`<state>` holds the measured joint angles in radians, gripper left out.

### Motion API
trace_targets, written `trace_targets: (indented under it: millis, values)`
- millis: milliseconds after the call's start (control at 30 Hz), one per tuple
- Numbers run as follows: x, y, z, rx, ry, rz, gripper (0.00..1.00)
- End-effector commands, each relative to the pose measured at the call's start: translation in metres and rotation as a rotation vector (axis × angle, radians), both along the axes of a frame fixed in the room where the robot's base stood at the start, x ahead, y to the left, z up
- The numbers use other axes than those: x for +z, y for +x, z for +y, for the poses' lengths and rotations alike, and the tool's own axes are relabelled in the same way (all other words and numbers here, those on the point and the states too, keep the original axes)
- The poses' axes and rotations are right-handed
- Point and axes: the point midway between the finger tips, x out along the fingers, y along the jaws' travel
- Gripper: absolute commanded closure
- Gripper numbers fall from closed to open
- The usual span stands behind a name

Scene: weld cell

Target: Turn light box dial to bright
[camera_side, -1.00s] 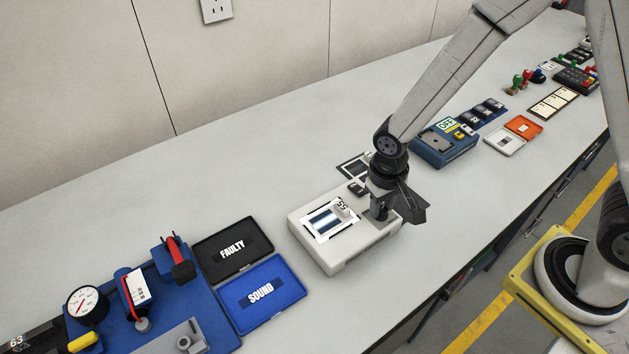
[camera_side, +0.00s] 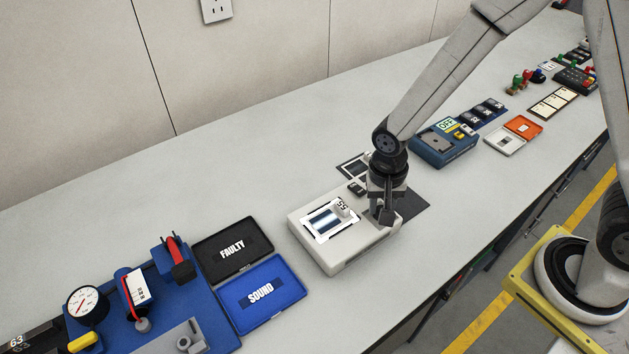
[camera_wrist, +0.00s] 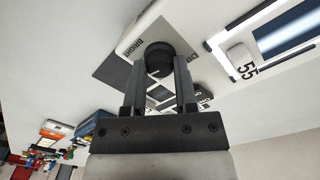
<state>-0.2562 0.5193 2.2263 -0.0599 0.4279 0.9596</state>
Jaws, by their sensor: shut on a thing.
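The light box (camera_side: 345,262) is a pale grey box on the bench with a lit window holding a dark film strip and a small block marked 55. Its black round dial (camera_wrist: 159,58) shows in the wrist view between labels BRIGHT and one partly hidden that begins with DI. My gripper (camera_wrist: 160,68) is shut on the dial, a finger on each side. In the side view my gripper (camera_side: 383,214) points down at the box's right end and hides the dial. The dial's exact setting cannot be read.
Trays marked FAULTY (camera_side: 233,248) and SOUND (camera_side: 262,291) lie left of the box. A dark flat sheet (camera_side: 414,203) lies at its right. A blue device with an OFF display (camera_side: 446,143) stands farther right.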

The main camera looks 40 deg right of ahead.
Motion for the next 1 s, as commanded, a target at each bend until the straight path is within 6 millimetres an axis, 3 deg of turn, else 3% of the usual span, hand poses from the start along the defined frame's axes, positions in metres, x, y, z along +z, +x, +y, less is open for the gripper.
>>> trace_targets:
  millis: [200,233,333,767,1000]
  values:
    - [0.0,-0.001,0.0,0.001,0.0,0.003,1.0]
    - [0.0,-0.001,0.0,0.001,0.0,0.003,0.58]
    - [0.0,-0.001,0.0,0.002,0.0,0.003,0.29]
    - [0.002,0.0,0.0,0.002,0.0,0.0,0.29]
    - [0.016,0.001,0.001,0.001,0.001,-0.002,0.29]
